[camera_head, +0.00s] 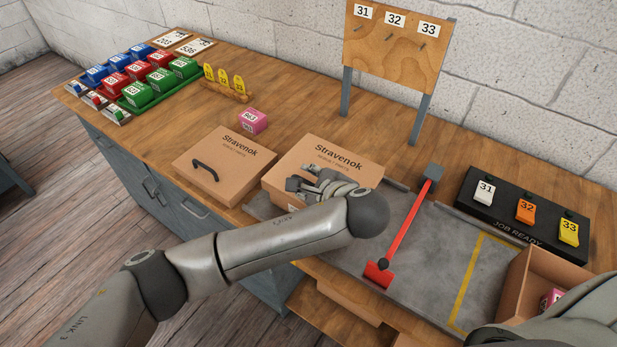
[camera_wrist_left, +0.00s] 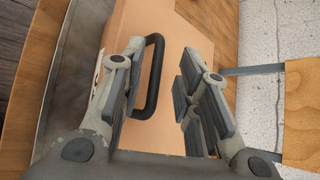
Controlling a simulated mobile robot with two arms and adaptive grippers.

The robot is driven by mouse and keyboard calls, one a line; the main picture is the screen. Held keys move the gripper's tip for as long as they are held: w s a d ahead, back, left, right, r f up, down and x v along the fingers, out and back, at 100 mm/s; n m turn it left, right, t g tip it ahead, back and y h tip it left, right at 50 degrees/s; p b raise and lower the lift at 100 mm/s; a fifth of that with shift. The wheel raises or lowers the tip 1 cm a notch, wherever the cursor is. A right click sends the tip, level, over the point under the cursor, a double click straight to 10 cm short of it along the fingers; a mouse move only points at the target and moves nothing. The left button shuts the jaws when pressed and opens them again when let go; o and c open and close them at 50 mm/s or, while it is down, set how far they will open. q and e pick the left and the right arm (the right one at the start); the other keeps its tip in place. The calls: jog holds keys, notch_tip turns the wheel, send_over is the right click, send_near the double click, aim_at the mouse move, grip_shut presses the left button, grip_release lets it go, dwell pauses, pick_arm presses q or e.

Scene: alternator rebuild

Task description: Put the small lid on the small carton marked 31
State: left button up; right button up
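A brown lidded box marked Stravenok (camera_head: 331,152) stands at the back left of the grey work surface. My left gripper (camera_head: 322,185) is over its top. In the left wrist view the open fingers (camera_wrist_left: 158,95) stand on either side of a black handle (camera_wrist_left: 152,80) on brown cardboard (camera_wrist_left: 180,50). A second flat brown Stravenok lid (camera_head: 236,160) with a black handle lies on the bench to the left. An open brown carton (camera_head: 521,280) at the right holds a pink block (camera_head: 550,299). No 31 is readable on any carton. My right gripper is out of view.
A red bar (camera_head: 408,227) crosses the grey surface (camera_head: 440,257). A black JOB READY rack (camera_head: 500,222) holds tags 31, 32 and 33. A numbered pegboard (camera_head: 393,50) stands behind. Colored boxes (camera_head: 138,93) and a pink block (camera_head: 252,121) are at left.

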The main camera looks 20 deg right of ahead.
pick_arm(q)
jog(key=p+v, duration=0.8)
jog(key=v, duration=0.3)
jog(key=shift+p, duration=0.3)
jog(key=shift+s, duration=0.15)
